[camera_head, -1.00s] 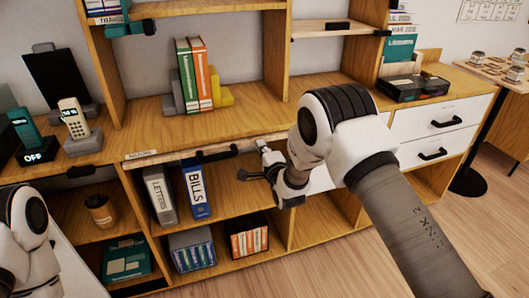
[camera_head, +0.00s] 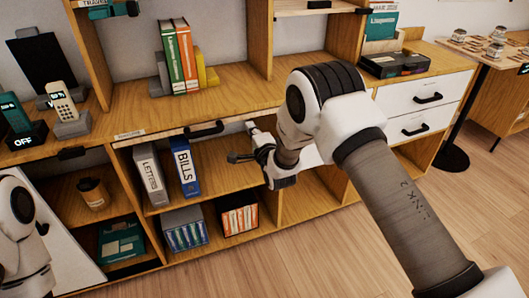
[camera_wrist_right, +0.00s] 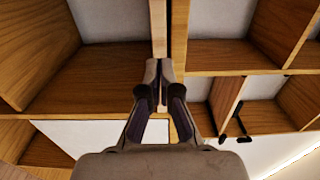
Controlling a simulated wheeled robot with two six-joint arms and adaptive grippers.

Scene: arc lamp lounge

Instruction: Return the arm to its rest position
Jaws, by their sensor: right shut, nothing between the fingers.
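My right arm reaches in from the lower right in the head view. Its small, partly hidden gripper (camera_head: 254,130) is beside the front of the wooden shelf unit (camera_head: 225,77). In the right wrist view the gripper (camera_wrist_right: 163,72) has its two fingers together, with nothing between them. Shelf boards and compartments fill the view beyond the fingertips; contact cannot be told. Part of my left arm (camera_head: 22,235) shows at the left edge, and its gripper is out of the picture.
A letters binder (camera_head: 150,175) and a bills binder (camera_head: 185,165) stand in a lower compartment left of my right gripper. White drawers (camera_head: 425,105) are at the right. Open wooden floor (camera_head: 310,255) lies in front.

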